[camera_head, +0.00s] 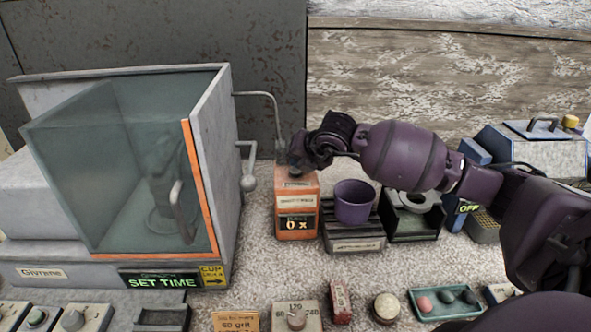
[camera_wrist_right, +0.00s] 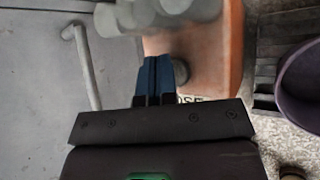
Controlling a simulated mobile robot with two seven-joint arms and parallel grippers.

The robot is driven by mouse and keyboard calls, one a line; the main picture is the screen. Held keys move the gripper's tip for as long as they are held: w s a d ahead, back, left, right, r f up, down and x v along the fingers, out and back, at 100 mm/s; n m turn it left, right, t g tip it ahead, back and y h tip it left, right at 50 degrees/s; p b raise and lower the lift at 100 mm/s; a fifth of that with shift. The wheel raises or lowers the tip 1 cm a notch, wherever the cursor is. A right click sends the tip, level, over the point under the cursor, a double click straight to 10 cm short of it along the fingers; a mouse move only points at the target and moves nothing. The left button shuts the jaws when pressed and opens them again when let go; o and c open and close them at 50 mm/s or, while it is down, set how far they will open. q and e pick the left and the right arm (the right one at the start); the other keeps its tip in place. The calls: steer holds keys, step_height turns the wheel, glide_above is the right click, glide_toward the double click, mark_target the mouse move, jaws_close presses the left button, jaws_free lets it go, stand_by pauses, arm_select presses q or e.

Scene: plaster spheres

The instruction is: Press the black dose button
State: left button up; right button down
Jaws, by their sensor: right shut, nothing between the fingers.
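The orange dose box (camera_head: 297,205) stands right of the glass-fronted machine, with a display reading "0 x". The black dose button (camera_wrist_right: 181,72) is on its top, dark and round, partly hidden behind my fingers in the right wrist view. My right gripper (camera_head: 294,160) is shut and empty, over the top of the box, and it hides most of the button in the head view. In the right wrist view the blue fingertips (camera_wrist_right: 153,66) are just left of the button; I cannot tell whether they touch it. My left gripper is not in view.
The machine (camera_head: 215,150) has a thin pipe and a lever (camera_head: 249,180) close left of the box. A purple cup (camera_head: 354,201) stands on a dark stand to the right. A blurred grey rounded part (camera_wrist_right: 165,12) lies beyond the fingertips. Small items line the front.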

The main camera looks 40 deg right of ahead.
steer(key=shift+f, duration=0.3)
stand_by(0.5)
steer(key=shift+r, duration=0.8)
steer(key=shift+r+p, duration=0.15)
steer(key=shift+p, duration=0.15)
steer(key=shift+r, duration=0.1)
